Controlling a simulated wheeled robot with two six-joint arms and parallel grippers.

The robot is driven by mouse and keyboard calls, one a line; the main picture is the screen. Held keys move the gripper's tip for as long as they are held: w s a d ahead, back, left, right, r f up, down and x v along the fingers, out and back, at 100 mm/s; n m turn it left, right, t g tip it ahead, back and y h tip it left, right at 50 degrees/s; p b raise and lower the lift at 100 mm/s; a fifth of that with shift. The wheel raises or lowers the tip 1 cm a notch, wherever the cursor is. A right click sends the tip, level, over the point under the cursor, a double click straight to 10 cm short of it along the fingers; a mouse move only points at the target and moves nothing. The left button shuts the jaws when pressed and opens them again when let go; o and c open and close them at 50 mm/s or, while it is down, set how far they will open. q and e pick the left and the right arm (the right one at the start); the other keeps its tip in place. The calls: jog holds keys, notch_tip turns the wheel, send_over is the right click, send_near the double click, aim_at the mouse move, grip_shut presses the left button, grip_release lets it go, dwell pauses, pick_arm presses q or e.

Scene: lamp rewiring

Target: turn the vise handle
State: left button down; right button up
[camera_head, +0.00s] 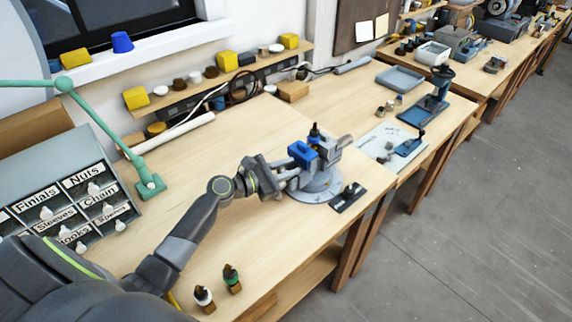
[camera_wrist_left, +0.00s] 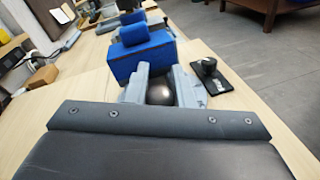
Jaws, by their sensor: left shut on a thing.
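The vise (camera_head: 320,188) stands on its round grey base near the workbench's front edge, with blue jaw blocks (camera_head: 302,152) on top. My left arm reaches in from the left, and my left gripper (camera_head: 286,179) is at the vise's near side. In the left wrist view its two grey fingers are shut on the dark, round end of the vise handle (camera_wrist_left: 160,93), just in front of the blue jaw block (camera_wrist_left: 142,60). The rest of the handle is hidden by the fingers and the vise. My right gripper is not in view.
A black plate with a knob (camera_head: 348,197) lies right of the vise by the edge. Two small bottle-like items (camera_head: 232,278) stand at the front. A labelled drawer cabinet (camera_head: 70,195) and a green lamp arm (camera_head: 150,186) are at left. The bench behind the vise is mostly clear.

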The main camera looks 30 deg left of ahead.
pick_arm(q)
jog(key=shift+f, duration=0.1)
dwell(0.4)
jog(key=c, duration=1.3)
grip_release()
jog(key=shift+s, duration=0.1)
jog(key=shift+s+a, duration=0.1)
jog(key=shift+b+v, duration=3.5)
jog(key=shift+v, duration=5.1)
jog(key=shift+r, duration=0.2)
